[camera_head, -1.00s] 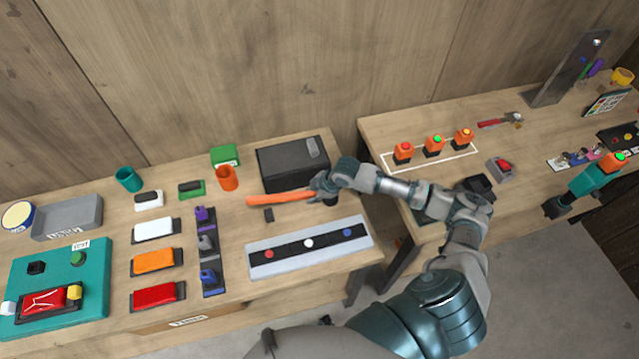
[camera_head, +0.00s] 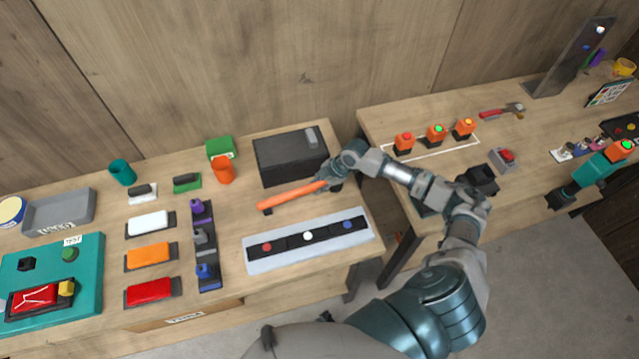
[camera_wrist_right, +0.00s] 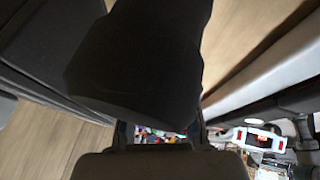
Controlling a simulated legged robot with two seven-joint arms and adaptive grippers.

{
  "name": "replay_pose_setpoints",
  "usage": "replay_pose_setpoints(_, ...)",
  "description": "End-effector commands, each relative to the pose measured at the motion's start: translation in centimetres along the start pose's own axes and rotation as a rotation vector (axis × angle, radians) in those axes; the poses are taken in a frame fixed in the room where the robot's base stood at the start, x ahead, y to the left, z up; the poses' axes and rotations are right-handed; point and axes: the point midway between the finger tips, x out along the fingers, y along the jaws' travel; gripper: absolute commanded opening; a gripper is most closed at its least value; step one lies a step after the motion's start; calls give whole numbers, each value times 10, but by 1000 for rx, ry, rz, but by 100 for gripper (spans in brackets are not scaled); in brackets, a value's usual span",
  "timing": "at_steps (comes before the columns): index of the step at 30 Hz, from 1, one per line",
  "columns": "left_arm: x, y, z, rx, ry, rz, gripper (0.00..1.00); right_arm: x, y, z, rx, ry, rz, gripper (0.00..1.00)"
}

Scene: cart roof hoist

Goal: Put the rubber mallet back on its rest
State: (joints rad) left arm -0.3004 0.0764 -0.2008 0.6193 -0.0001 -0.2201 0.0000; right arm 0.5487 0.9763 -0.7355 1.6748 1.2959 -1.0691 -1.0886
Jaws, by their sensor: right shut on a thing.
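The rubber mallet has a long orange handle (camera_head: 292,195) and lies roughly level over the left table. My right gripper (camera_head: 328,182) is at the handle's right end, shut on the mallet. A large black body, probably the mallet's head (camera_wrist_right: 140,55), fills much of the right wrist view close to the fingers. A small black block, probably part of the rest (camera_head: 267,211), shows at the handle's left end. I cannot tell whether the handle touches it. My left gripper is not in view.
A black box (camera_head: 290,157) stands just behind the mallet. A grey strip with coloured dots (camera_head: 308,240) lies in front. A gap separates the right table (camera_head: 450,165).

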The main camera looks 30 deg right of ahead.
Motion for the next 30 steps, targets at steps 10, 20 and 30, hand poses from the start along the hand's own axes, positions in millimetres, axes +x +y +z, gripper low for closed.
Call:
replay_pose_setpoints(10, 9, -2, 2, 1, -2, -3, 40, 7, -2, 5, 1, 2, 3, 0)
replay_pose_setpoints(20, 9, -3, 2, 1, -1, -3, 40, 8, -2, 5, 0, 1, 2, 0)
replay_pose_setpoints(30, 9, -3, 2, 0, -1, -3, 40, 10, -3, 6, 1, 0, 1, 56)
